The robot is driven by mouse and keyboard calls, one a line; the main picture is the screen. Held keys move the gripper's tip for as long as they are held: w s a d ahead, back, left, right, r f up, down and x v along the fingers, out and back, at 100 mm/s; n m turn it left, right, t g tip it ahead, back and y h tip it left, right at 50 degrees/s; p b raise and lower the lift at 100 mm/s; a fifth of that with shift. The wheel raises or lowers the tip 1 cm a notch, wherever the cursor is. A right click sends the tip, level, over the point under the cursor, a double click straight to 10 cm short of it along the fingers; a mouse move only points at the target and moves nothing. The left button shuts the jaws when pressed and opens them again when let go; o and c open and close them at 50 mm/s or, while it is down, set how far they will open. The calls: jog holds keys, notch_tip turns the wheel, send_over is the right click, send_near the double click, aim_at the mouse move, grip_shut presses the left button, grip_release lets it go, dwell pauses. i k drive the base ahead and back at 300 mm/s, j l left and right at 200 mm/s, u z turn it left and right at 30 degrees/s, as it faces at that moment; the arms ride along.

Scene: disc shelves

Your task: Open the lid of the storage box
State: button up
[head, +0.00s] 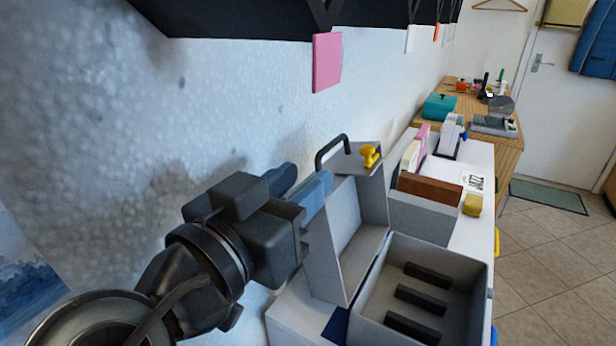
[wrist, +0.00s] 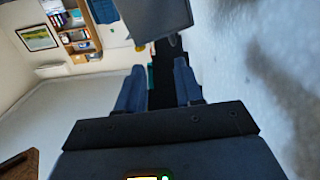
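The grey storage box (head: 464,252) stands on a white surface, with several dark bars on its inside floor. Its lid (head: 347,232) is raised steeply on the left side, and its hollow inside faces the box. A yellow latch piece (head: 370,155) sits on the lid's upper end face, and a black handle (head: 329,147) is on the lid's far outer side. My gripper (head: 303,184) is left of the lid, its blue fingers close to the lid's outer face. In the wrist view, the fingers (wrist: 159,68) are apart with nothing between them; a grey panel, likely the lid (wrist: 155,17), is ahead. Contact cannot be told.
A textured wall (head: 240,90) runs close behind my arm. A dark shelf with a pink card (head: 327,62) hangs above. Behind the box is a grey holder (head: 425,214) with upright blocks, and a yellow block (head: 472,204). Open floor (head: 545,250) lies right.

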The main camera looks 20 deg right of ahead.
aim_at(344, 237)
jog(key=k+l, duration=0.8)
